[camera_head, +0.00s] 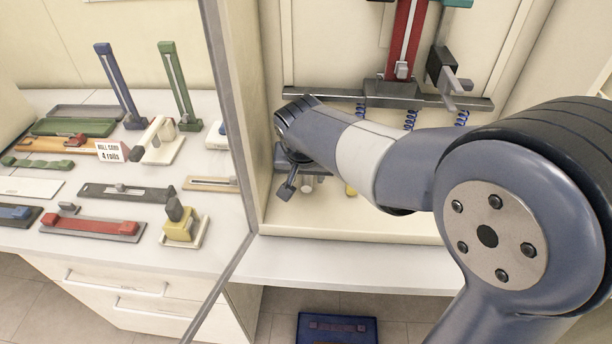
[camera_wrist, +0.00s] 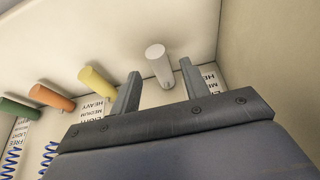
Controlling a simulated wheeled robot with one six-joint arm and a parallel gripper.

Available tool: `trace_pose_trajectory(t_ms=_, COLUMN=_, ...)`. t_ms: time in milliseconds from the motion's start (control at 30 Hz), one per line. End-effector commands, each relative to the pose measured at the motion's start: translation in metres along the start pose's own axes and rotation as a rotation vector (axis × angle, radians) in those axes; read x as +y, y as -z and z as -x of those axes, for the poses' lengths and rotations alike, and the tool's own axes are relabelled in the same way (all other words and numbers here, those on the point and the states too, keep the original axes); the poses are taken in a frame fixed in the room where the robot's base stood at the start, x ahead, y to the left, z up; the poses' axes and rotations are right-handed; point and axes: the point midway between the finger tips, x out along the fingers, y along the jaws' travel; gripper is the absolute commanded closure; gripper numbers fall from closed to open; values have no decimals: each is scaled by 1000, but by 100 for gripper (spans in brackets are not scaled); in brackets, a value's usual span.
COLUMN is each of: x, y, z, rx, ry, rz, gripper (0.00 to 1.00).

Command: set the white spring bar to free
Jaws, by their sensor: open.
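The white spring bar (camera_wrist: 158,62) is a short white cylinder sticking out of the pale panel in the wrist view. My gripper (camera_wrist: 159,70) is open, with one finger on each side of the bar.
Yellow (camera_wrist: 97,83), orange (camera_wrist: 52,97) and green (camera_wrist: 18,109) bars stand in a row to the left, with label strips and blue springs. The cabinet's side wall (camera_wrist: 265,60) is close on the right. A counter (camera_head: 110,250) with several fixtures stands left of the cabinet.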

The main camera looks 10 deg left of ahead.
Motion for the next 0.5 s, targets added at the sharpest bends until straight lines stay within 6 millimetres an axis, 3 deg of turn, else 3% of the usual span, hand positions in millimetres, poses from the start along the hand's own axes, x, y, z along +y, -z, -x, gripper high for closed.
trace_pose_trajectory(t_ms=200, x=0, y=0, z=-18, rx=0, ry=0, rz=-1, gripper=56)
trace_pose_trajectory(t_ms=500, x=0, y=0, z=-20, rx=1, ry=0, rz=-1, gripper=57)
